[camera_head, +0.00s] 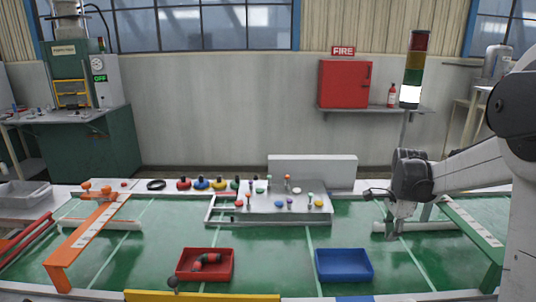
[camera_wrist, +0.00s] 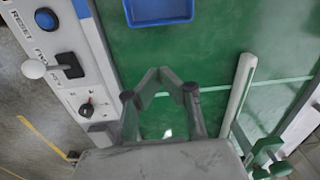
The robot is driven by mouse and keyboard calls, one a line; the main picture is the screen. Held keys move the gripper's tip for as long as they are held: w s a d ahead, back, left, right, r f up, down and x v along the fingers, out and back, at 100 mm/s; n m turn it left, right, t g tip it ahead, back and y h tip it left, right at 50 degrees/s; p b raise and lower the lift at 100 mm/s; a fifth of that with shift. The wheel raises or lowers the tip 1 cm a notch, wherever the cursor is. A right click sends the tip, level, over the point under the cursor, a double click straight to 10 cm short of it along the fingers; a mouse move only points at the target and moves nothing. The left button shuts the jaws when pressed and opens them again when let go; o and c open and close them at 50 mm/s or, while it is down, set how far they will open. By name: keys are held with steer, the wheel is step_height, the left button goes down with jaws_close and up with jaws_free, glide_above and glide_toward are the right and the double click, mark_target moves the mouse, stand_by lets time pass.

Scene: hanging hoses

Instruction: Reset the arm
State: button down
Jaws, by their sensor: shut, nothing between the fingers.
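My arm comes in from the right in the head view, and my gripper (camera_head: 397,213) points down over the right part of the green table (camera_head: 280,262). In the wrist view my gripper (camera_wrist: 159,71) is shut, its fingertips close together with nothing between them. Below them is the green surface. It seems to hang clear of the blue bin (camera_head: 343,265), which also shows ahead of the fingers in the wrist view (camera_wrist: 157,20).
A red bin (camera_head: 205,265) holds a few small parts. A fitting board (camera_head: 270,216) stands at the back middle, and an orange stand (camera_head: 75,250) at left. In the wrist view, a control panel (camera_wrist: 88,60) with a blue button and knobs is left of my fingers.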

steer(key=s+a+r+n+t, duration=0.2)
steer(key=s+a+r+n, duration=0.4)
steer(key=s+a, duration=0.3)
steer(key=s+a+r+n+t, duration=0.3)
steer(key=s+a+r+n, duration=0.3)
steer(key=s+a, duration=0.2)
steer(key=s+a+f+n+t, duration=0.2)
steer(key=s+a+n, duration=0.2)
steer(key=s, duration=0.5)
steer(key=shift+a+f+n, duration=0.15)
steer(key=shift+a+n, duration=0.25)
steer(key=shift+n, duration=0.8)
